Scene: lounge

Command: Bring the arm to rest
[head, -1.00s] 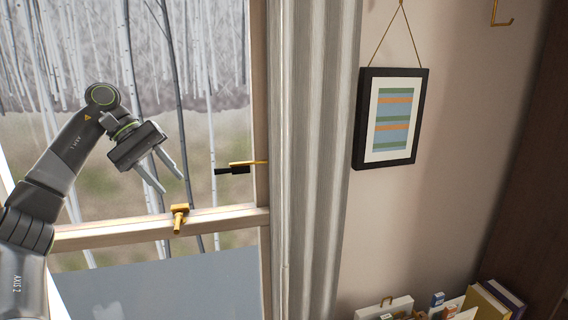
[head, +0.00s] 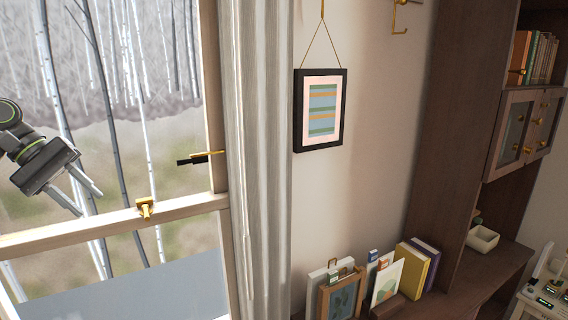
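My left gripper (head: 88,199) is at the left edge of the head view, raised in front of the window. Its two fingers are apart with nothing between them, and they point down and to the right. Only the end of the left arm shows. My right gripper is not in view.
The window has a brass latch (head: 146,207) on its sill rail and a black-and-brass handle (head: 200,158). A grey curtain (head: 258,150) hangs beside it. A framed picture (head: 320,110) hangs on the wall. Right are a dark wooden bookcase (head: 450,130), books (head: 418,268) and a white bowl (head: 482,239).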

